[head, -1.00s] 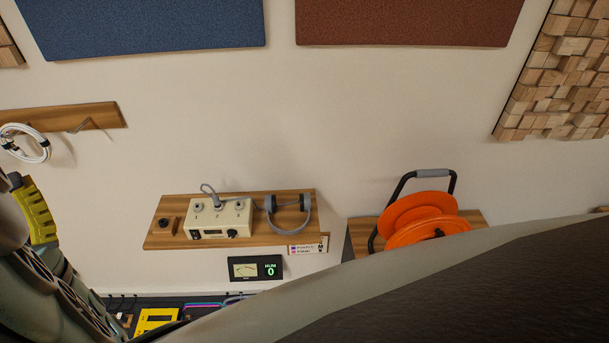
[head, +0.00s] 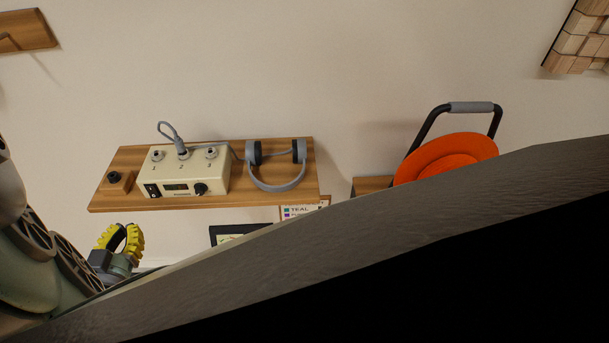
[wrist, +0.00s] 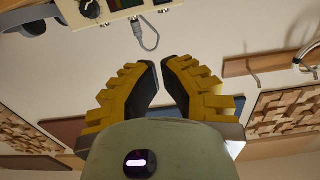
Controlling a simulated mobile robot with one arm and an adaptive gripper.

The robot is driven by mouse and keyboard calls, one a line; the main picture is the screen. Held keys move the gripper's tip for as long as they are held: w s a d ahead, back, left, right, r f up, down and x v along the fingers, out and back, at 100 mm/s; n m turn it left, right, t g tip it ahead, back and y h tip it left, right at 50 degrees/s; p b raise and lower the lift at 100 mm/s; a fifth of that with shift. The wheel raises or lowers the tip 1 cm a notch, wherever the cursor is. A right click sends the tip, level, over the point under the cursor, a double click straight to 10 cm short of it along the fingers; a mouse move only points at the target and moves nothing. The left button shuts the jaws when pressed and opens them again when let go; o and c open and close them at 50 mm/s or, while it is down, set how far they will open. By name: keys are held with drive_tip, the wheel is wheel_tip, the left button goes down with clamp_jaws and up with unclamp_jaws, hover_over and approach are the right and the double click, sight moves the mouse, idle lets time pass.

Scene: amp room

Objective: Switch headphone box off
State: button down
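The headphone box (head: 207,183) is a cream unit on a wooden wall shelf, with several jacks on top. Its front has a black rocker switch (head: 152,190) at the left, a small display (head: 177,187) and a round black knob (head: 200,189). I cannot tell the rocker's position. My gripper (head: 120,238), with ribbed yellow fingers, is below and left of the box, apart from it. In the wrist view my gripper (wrist: 160,64) has a narrow gap between its fingertips and holds nothing. The box (wrist: 116,8) shows partly at that view's top edge, upside down.
Grey headphones (head: 277,180) lie right of the box on the shelf (head: 105,200). A grey cable (head: 168,130) rises from the box. A small black-knobbed wooden piece (head: 121,182) is at left. An orange reel (head: 445,158) stands farther right.

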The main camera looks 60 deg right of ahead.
drive_tip(key=shift+n+g+y, duration=0.3)
drive_tip(key=shift+g+y, duration=0.1)
drive_tip(key=shift+y, duration=0.1)
wheel_tip(320, 180, down, 4)
drive_tip(key=shift+w+a+f+b, duration=0.1)
drive_tip(key=shift+w+f+b, duration=0.1)
drive_tip(key=shift+b, duration=0.15)
drive_tip(key=b, duration=0.2)
approach(155, 193)
drive_tip(key=x, duration=0.7)
drive_tip(key=shift+f, duration=0.15)
drive_tip(key=shift+w+d+b, duration=0.35)
drive_tip(key=shift+d, duration=0.15)
